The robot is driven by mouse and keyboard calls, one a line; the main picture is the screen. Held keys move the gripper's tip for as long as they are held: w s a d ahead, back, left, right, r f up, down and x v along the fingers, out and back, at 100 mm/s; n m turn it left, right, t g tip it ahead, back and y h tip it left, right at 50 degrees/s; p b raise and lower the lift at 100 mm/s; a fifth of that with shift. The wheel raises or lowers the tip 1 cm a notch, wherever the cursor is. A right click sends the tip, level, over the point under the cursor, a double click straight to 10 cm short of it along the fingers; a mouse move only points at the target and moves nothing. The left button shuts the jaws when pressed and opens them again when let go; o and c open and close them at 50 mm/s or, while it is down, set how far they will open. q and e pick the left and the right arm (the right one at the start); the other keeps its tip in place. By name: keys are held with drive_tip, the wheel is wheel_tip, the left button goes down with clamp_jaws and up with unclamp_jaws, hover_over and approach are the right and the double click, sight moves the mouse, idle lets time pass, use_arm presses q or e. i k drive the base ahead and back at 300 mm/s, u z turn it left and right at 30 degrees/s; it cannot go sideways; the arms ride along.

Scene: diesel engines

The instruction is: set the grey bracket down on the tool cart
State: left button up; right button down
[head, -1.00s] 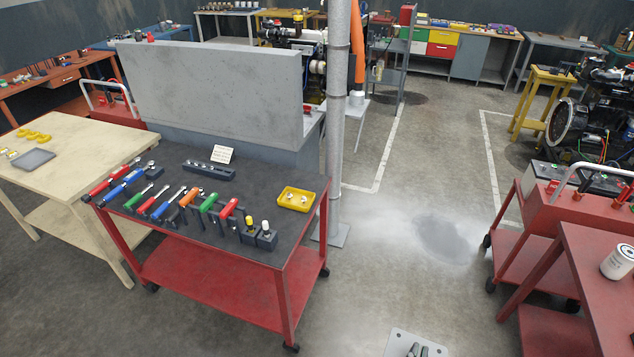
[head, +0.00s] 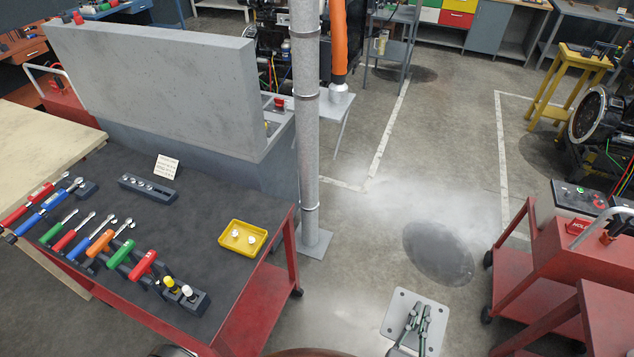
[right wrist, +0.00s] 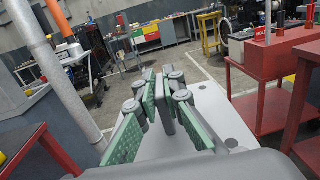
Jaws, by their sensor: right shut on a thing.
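The grey bracket (head: 399,306) is a light plate with holes near its corners, at the bottom right of centre in the head view. My right gripper (head: 418,314) is shut on it and holds it in front of me, right of the tool cart and apart from it. In the right wrist view the bracket (right wrist: 222,118) shows behind and right of the green-padded fingers (right wrist: 163,92), which close on its upright part. The tool cart (head: 215,285) is red with a dark top, at the lower left. My left gripper is out of view.
On the cart lie several coloured-handle tools, a dark socket rail (head: 147,189), a small card (head: 166,167) and a yellow tray (head: 242,237). Bare top lies between the tools and tray. A grey post (head: 306,130) stands behind the cart. Red carts (head: 560,240) stand right.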

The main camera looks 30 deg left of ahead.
sight(207, 213)
drive_tip(key=i, duration=2.95)
drive_tip(key=u, duration=4.85)
drive_tip(key=i, duration=0.5)
drive_tip(key=z, duration=0.05)
